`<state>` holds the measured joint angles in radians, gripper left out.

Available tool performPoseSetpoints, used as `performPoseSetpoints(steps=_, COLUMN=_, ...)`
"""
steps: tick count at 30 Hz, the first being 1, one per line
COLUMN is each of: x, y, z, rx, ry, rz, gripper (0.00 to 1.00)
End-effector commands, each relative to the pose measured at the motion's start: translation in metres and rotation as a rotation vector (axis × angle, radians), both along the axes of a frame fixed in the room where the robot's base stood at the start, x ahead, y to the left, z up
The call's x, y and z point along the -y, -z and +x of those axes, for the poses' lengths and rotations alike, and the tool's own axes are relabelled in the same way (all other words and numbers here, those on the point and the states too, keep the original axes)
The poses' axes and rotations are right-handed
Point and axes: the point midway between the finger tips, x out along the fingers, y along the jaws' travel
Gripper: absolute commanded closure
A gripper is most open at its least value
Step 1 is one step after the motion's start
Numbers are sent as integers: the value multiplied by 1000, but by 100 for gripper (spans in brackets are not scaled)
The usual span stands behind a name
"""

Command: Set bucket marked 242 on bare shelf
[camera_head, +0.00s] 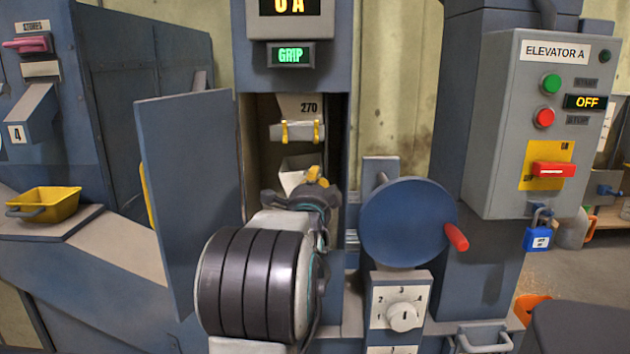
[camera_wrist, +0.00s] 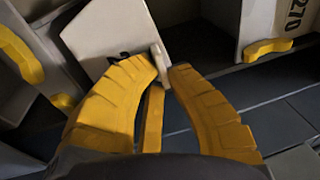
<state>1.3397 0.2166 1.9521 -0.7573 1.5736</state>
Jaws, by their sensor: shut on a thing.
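A white bucket (camera_head: 296,172) is inside the open elevator doorway, tilted. In the wrist view the white bucket (camera_wrist: 108,42) shows part of a dark mark behind a finger; I cannot read the number. My gripper (camera_wrist: 166,72) has its yellow fingers closed on a light grey edge or tab of this bucket. In the head view my gripper (camera_head: 317,178) reaches into the doorway, and my arm hides what is below it. A bucket marked 270 (camera_head: 300,108) hangs above, with yellow clips; its marked side also shows in the wrist view (camera_wrist: 290,30). I cannot identify a bare shelf.
The blue door (camera_head: 195,200) stands open left of my arm. A blue handwheel (camera_head: 405,222) with a red handle is close on the right. The Elevator A panel (camera_head: 500,140) reads OFF. A yellow tray (camera_head: 43,201) sits on a ledge at left.

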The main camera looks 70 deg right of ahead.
Motion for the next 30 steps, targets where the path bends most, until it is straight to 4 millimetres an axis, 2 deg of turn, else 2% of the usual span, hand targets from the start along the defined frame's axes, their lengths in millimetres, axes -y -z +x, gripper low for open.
performPoseSetpoints(steps=24, x=0, y=11, z=0, rx=1, ry=0, rz=-3, gripper=100)
performPoseSetpoints(steps=25, x=0, y=10, z=0, rx=1, ry=0, rz=-3, gripper=87)
performPoseSetpoints(steps=30, x=0, y=10, z=0, rx=0, ry=0, rz=-2, gripper=72)
